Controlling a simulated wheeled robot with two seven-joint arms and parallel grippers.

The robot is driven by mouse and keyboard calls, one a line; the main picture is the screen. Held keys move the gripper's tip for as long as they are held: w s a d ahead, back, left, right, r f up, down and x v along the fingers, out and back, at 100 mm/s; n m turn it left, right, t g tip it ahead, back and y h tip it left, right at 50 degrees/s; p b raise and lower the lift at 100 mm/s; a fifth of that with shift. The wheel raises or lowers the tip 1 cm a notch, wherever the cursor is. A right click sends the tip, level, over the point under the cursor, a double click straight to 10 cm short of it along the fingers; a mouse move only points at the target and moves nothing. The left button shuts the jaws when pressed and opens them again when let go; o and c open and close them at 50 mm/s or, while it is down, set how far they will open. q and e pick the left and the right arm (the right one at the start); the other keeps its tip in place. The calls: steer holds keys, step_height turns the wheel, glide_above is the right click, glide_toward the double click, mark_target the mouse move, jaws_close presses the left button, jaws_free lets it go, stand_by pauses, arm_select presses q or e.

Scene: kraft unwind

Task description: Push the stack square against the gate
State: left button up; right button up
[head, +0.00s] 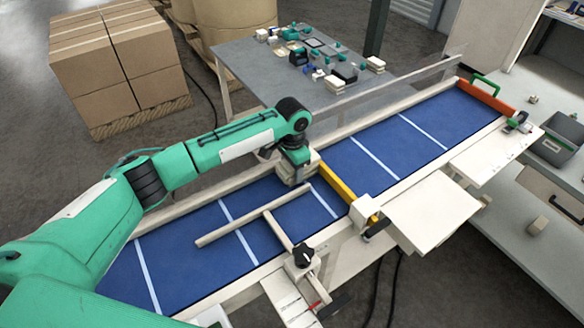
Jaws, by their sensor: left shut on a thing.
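A blue belt (262,237) with white cross lines runs diagonally between pale side rails. A yellow bar (337,182) crosses it, and an orange bar (486,96) with a green handle crosses its far right end. I cannot tell from the picture which bar is called the gate. A small pale stack (291,180) is at the belt's far rail, just left of the yellow bar. My left gripper (294,162) is over the stack and shut on it; its fingertips are mostly hidden. Whether the stack touches the yellow bar is unclear. My right gripper is not in view.
A pale T-shaped guide (240,228) lies over the belt, with a black knob (303,255) at the near rail. A white side shelf (432,212) juts out beyond the yellow bar. A grey table (262,75) with small parts stands behind. The belt right of the yellow bar is clear.

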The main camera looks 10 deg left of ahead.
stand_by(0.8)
arm_select(q)
steer(key=shift+r+p, duration=0.1)
steer(key=shift+p, duration=0.25)
stand_by(0.7)
stand_by(0.7)
steer(key=shift+p, duration=0.5)
steer(key=shift+s+f, duration=0.1)
steer(key=shift+f, duration=0.1)
steer(key=o, duration=1.2)
steer(key=shift+c, duration=0.2)
steer(key=shift+r, duration=0.1)
steer(key=shift+a, duration=0.1)
